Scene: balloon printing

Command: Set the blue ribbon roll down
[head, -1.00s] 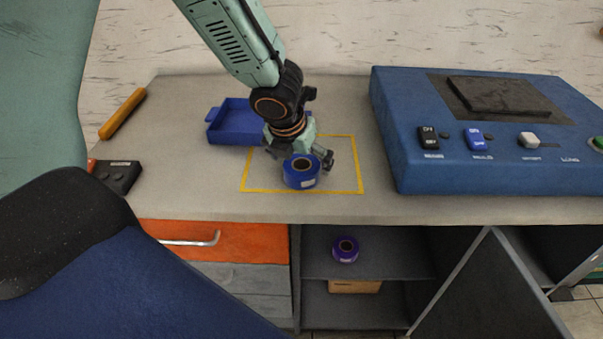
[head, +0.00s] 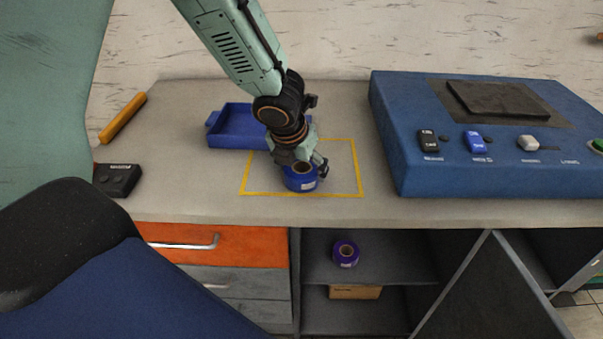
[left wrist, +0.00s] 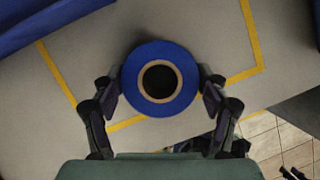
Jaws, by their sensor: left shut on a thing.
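The blue ribbon roll (head: 301,180) is inside the yellow taped outline (head: 357,171) on the table, near its front side. Whether the roll's underside touches the table I cannot tell. My right gripper does not show.
A blue tray (head: 232,141) stands just behind the outline. A blue machine with switches (head: 395,145) fills the right side. A black box (head: 117,180) and yellow stick (head: 123,118) lie at left. A purple roll (head: 346,253) is on the shelf below.

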